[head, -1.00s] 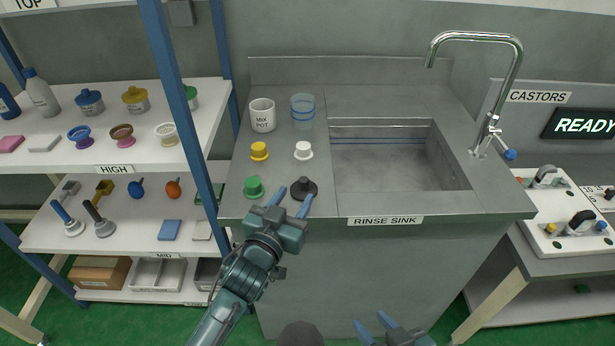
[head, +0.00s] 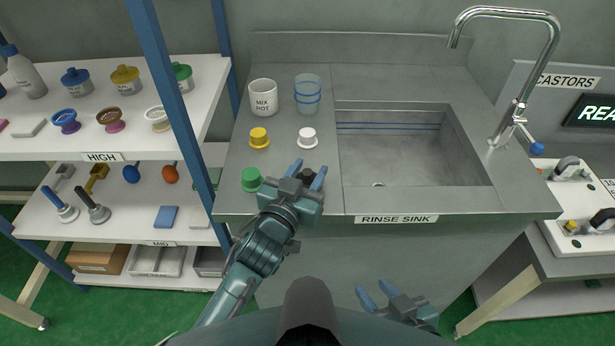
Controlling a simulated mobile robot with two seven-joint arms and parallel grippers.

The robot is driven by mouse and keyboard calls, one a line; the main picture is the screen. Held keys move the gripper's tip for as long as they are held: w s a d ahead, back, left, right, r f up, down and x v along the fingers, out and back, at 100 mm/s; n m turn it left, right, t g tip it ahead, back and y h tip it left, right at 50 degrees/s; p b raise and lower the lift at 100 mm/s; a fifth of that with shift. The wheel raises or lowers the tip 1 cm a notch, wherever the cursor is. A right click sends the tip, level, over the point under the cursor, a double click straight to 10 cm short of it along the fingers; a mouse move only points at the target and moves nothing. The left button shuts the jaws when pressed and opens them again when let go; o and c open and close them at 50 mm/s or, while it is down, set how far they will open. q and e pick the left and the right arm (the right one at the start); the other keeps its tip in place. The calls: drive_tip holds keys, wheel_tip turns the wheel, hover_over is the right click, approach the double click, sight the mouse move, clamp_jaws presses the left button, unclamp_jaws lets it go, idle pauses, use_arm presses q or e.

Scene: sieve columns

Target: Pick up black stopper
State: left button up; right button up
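The black stopper (head: 306,175) stands on the grey counter left of the sink basin and is mostly hidden by my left gripper. Its dark top shows between the two blue fingertips. My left gripper (head: 307,173) is open, with one finger on each side of the stopper; I cannot tell whether they touch it. My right gripper (head: 377,292) is open and empty, low in front of the sink cabinet.
A green stopper (head: 251,179) stands close left of my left gripper. Yellow (head: 259,138) and white (head: 307,138) stoppers stand behind it. Further back are a white mix pot (head: 263,97) and a clear blue-rimmed cup (head: 307,94). The sink basin (head: 410,158) lies to the right.

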use_arm(q)
clamp_jaws()
